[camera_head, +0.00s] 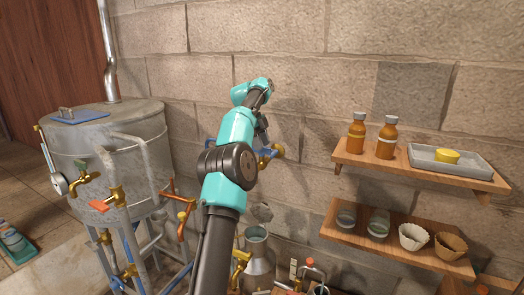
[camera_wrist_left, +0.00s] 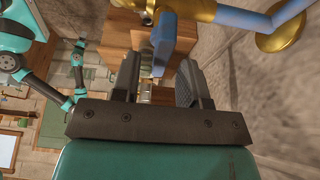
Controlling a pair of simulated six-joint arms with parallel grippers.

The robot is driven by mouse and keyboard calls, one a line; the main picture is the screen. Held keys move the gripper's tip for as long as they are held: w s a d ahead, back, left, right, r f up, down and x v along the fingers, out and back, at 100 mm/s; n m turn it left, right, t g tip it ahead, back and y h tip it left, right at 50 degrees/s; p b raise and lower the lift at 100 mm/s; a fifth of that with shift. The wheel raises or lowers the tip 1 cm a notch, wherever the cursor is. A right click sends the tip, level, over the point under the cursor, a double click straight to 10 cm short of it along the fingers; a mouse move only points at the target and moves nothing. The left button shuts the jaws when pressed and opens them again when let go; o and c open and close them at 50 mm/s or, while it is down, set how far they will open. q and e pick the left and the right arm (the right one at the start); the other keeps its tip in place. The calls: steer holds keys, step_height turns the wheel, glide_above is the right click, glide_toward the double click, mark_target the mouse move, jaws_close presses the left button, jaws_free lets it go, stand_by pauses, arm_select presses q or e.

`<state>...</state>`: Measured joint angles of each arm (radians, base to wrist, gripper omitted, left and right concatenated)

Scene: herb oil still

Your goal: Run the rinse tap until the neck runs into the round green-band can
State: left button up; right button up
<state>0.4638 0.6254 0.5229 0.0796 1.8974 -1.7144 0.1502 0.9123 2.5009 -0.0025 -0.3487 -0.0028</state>
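My left arm rises through the middle of the head view, and its gripper (camera_head: 262,136) is by the wall at a brass tap with a blue handle (camera_head: 269,153). In the left wrist view the two fingers (camera_wrist_left: 158,82) are apart, with the blue handle (camera_wrist_left: 164,42) between or just beyond their tips; I cannot tell if they touch it. The brass tap body (camera_wrist_left: 185,9) lies beyond. A grey metal can (camera_head: 259,262) with a wide neck stands low in the head view, partly behind my arm. No green band can be made out, nor any running water.
A metal still (camera_head: 105,145) with brass taps and orange handles stands at the left. Two wall shelves at the right hold amber bottles (camera_head: 387,138), a grey tray (camera_head: 470,168), glass jars (camera_head: 379,222) and paper filters (camera_head: 413,237). Small items crowd the bottom edge.

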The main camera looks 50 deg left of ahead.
arm_select(q)
steer(key=shift+r, duration=0.95)
steer(key=shift+s+d+r, duration=0.1)
steer(key=shift+s+d, duration=0.1)
steer(key=shift+d, duration=0.05)
steer(key=s+d+r, duration=0.1)
steer(key=s+d, duration=0.9)
steer(key=d, duration=0.1)
steer(key=shift+d+r, duration=0.2)
steer(key=shift+d, duration=0.05)
stand_by(2.1)
